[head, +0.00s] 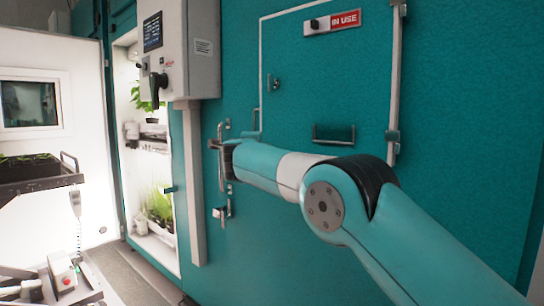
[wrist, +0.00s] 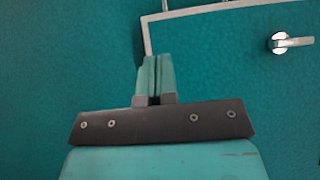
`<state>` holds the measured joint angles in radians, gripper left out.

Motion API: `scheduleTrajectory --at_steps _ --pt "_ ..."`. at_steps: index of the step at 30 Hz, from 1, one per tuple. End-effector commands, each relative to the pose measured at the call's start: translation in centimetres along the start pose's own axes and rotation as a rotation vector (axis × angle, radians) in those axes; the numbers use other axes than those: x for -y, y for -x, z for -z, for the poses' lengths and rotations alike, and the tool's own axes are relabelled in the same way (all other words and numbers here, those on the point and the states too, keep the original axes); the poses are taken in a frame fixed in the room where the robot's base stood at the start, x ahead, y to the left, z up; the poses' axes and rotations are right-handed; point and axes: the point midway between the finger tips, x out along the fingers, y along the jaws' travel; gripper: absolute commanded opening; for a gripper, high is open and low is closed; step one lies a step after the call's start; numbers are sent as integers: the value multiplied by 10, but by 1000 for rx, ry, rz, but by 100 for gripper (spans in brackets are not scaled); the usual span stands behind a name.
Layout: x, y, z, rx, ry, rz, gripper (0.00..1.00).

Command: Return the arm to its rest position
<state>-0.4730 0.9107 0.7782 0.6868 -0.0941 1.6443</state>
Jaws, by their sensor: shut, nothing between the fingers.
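My arm extends from the lower right of the head view toward the teal chamber front (head: 460,110). My gripper (head: 214,144) is at the arm's far end, left of the closed teal door (head: 350,80) with its pale edging. In the wrist view my gripper (wrist: 153,78) has its two teal fingers side by side, shut and empty. The fingers point at the teal wall; I cannot tell how far off it is. Part of the door front is hidden behind my arm in the head view.
A metal latch (head: 222,212) sits below my gripper. A lever handle (wrist: 292,41) shows at right in the wrist view. A grey control box (head: 190,50) juts out at upper left. An open lit chamber (head: 158,240) with plants and a cart with a black tray (head: 40,180) stand left.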

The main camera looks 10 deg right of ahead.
Motion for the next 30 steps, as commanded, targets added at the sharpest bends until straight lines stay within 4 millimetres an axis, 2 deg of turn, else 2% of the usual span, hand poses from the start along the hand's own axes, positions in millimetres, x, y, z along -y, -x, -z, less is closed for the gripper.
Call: scheduleTrajectory --at_steps 1,4,11,14,17,20,23,29,30 --pt "-2 9 -8 4 0 0 0" --pt "-2 21 -17 3 1 -1 0" --pt "3 35 -23 15 34 -26 0" --pt "9 43 -17 72 151 -103 0" --pt "10 65 -6 193 354 -231 0" --pt "2 107 12 372 594 -364 0" --pt "-12 165 35 586 825 -471 0" --pt "-44 312 88 1090 1204 -561 0" --pt "-50 341 98 1191 1259 -558 0"
